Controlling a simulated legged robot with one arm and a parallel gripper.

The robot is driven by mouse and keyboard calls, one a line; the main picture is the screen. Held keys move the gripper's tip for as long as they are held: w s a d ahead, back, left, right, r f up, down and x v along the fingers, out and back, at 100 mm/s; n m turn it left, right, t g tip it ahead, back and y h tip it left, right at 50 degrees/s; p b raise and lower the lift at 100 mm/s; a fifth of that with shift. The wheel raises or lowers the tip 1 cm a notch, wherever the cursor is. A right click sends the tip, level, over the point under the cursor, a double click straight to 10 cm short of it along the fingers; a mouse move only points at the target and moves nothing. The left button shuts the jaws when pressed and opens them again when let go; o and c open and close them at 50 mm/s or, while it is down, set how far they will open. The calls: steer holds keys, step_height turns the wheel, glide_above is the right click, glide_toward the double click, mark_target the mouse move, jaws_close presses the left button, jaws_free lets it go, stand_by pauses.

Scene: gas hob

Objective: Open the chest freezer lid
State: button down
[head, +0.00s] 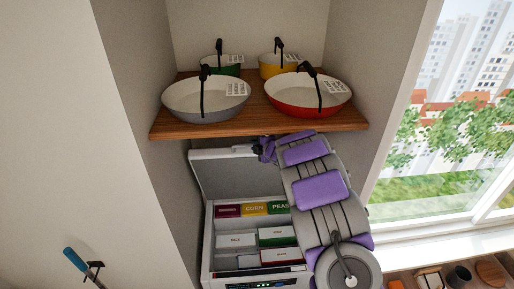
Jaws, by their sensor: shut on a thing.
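The chest freezer (207,240) stands below the wooden shelf, with a control panel on its front. Its lid (222,175) is raised and stands steeply up at the back, its inner face toward me. Labelled packs, including corn (254,209) and peas (279,207), and several white-topped boxes lie inside. My gripper (258,149) is at the upper right edge of the lid, shut on it. The fingertips are small and dark here, and my grey and purple arm hides the right side of the lid and freezer.
A wooden shelf (255,121) sits close above the lid and my gripper. A window is at right, with a lower shelf of small items (460,275). A blue-handled tool (75,260) is at lower left.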

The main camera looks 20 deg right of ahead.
steer(key=shift+w+d+r, duration=0.1)
steer(key=shift+w+r, duration=0.1)
steer(key=shift+w, duration=0.05)
steer(key=c, duration=1.2)
jaws_free()
steer(key=shift+s, duration=0.15)
steer(key=shift+c, duration=0.2)
steer(key=shift+o, duration=0.7)
steer(key=b+v, duration=0.2)
steer(key=v, duration=1.5)
steer(key=shift+f+b, duration=0.1)
steer(key=shift+b, duration=0.25)
